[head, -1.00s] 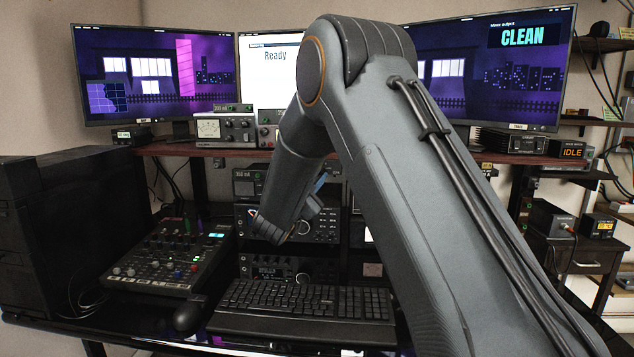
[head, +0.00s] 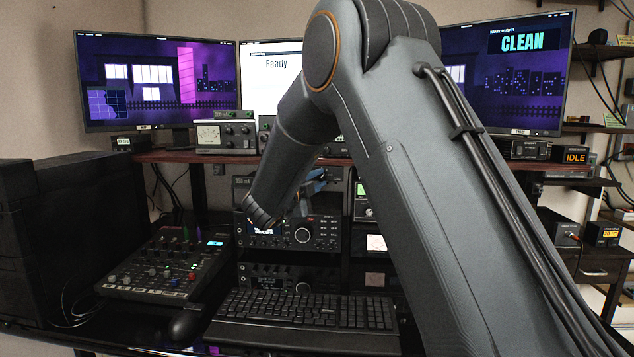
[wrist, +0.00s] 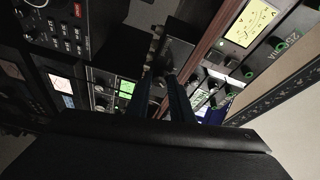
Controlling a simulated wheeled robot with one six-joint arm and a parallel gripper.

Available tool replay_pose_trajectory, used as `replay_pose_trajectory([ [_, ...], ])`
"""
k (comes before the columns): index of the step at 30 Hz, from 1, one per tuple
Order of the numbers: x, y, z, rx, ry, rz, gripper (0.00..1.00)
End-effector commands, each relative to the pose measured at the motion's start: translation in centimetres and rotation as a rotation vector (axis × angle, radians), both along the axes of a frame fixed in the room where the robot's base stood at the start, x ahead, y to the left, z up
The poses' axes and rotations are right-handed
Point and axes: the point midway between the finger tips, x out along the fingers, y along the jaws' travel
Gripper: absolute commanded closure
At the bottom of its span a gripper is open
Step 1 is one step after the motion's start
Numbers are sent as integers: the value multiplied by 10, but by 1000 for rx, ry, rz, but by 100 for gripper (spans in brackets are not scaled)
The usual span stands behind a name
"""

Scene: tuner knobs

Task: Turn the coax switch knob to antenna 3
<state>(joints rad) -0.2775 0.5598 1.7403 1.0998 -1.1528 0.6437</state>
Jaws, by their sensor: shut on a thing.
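In the wrist view, a dark box (wrist: 178,50) beside the red-brown shelf edge looks like the coax switch; its antenna markings cannot be read. My gripper (wrist: 161,76) reaches it with two blue fingers, shut on what appears to be its knob. The knob is dark and mostly hidden between the fingertips, so its pointing direction cannot be told. In the head view my gripper (head: 318,183) is just under the shelf, above the radio (head: 290,232), partly hidden by my own wrist.
The red-brown shelf (head: 200,157) runs close above my gripper. Meters and small units stand on it. A keyboard (head: 300,310) and a mixer (head: 160,262) lie on the desk below. Monitors (head: 155,85) stand behind. Other rack units sit close by in the wrist view (wrist: 60,85).

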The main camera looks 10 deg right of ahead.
Motion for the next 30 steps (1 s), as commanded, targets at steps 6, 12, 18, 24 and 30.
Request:
replay_pose_trajectory([
  [6, 0, -1, -1, 2, 1, -3, 100],
  [12, 0, -1, -1, 2, 1, -2, 70],
  [18, 0, -1, 0, 2, 1, -1, 61],
  [24, -3, 3, 0, 1, 0, 1, 61],
  [30, -24, 20, -2, 2, 0, 2, 61],
])
